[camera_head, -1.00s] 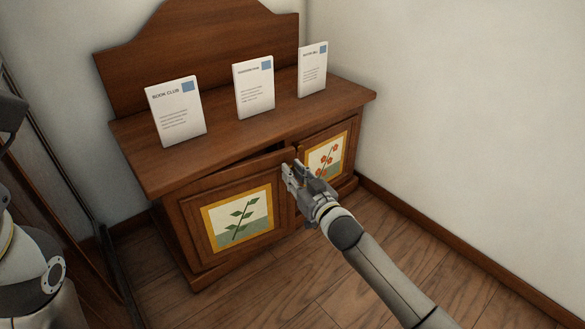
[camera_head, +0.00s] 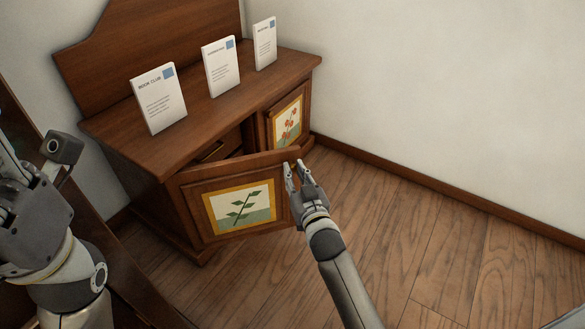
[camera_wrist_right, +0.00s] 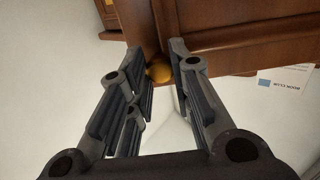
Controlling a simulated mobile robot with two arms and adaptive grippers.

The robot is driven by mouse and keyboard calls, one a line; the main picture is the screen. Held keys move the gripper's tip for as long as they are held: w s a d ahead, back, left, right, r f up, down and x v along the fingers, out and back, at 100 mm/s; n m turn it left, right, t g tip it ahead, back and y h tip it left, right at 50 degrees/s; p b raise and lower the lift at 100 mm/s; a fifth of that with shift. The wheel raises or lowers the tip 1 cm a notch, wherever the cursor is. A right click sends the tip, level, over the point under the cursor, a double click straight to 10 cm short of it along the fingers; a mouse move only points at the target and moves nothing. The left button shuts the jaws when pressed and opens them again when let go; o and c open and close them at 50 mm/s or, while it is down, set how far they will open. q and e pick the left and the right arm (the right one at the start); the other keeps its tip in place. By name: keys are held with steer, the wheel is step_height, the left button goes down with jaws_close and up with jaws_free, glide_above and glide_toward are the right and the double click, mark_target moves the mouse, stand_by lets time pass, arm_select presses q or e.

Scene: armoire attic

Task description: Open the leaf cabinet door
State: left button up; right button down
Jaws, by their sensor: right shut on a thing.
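The leaf cabinet door (camera_head: 240,208), with a green leafy stem in a yellow frame, stands ajar at the left of the low brown cabinet (camera_head: 215,110). A dark gap shows behind its upper edge. My right gripper (camera_head: 294,168) is at the door's free right edge. In the right wrist view, its fingers are shut on a round brass knob (camera_wrist_right: 159,72) on the brown door (camera_wrist_right: 250,50); the fingers hide part of the knob. My left gripper (camera_head: 12,165) is partly cut off at the left edge of the head view, away from the door; its fingertips are unclear.
The red-flower door (camera_head: 287,125) at the right is closed. Several white cards, such as the book club card (camera_head: 158,100), stand on the cabinet top. A white wall (camera_head: 430,90) is to the right. The wooden floor (camera_head: 420,240) in front is clear.

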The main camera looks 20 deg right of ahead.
stand_by(0.3)
steer(key=c, duration=1.2)
jaws_free()
steer(key=shift+c, duration=0.2)
steer(key=shift+s, duration=0.15)
steer(key=s, duration=1.2)
